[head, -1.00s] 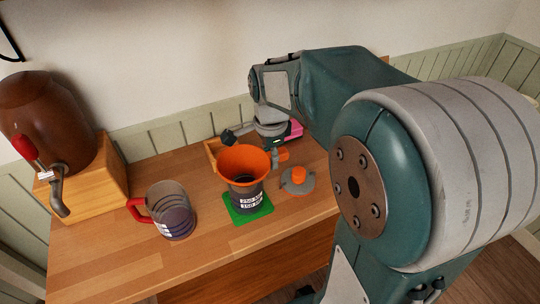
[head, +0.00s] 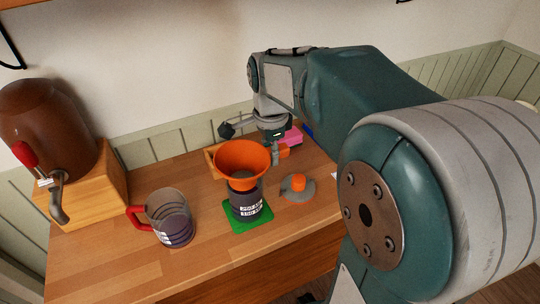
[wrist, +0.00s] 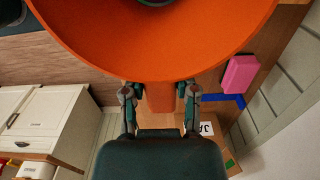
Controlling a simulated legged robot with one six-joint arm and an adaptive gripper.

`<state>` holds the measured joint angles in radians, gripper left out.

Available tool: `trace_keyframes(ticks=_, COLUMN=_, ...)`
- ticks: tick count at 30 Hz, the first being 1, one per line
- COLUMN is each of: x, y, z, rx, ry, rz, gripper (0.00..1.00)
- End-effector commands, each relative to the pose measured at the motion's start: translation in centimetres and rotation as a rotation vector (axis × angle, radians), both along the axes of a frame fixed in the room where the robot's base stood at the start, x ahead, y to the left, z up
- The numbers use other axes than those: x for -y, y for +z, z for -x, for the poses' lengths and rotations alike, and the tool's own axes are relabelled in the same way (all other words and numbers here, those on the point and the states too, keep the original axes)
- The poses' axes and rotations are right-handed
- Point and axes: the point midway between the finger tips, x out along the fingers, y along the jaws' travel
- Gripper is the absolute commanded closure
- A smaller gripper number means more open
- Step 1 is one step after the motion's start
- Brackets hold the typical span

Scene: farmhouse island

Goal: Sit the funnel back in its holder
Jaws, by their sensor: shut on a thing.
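The orange funnel (head: 241,156) is over a dark jar (head: 247,204) with a white label, standing on a green mat (head: 262,216). The funnel's wide mouth faces up, slightly tilted. Its spout is hidden, so I cannot tell whether it is still inside the jar's mouth. My gripper (wrist: 160,93) is shut on the funnel's orange tab (wrist: 160,100), below its rim in the wrist view.
A clear jug (head: 170,216) with a red handle stands left of the jar. A grey lid with an orange knob (head: 298,184) lies to the right. A pink block (head: 292,137) is behind. A brown dispenser (head: 48,125) sits on a wooden stand (head: 88,190) at the left.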

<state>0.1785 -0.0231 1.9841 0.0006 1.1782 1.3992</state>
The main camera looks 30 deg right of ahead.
Motion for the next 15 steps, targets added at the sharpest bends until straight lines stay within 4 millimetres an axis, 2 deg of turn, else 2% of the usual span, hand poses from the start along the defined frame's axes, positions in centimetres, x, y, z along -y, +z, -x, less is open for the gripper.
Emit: trace_keyframes(ticks=15, x=0.0, y=2.2, z=0.0, rx=0.001, ry=0.000, rz=0.000, gripper=1.00)
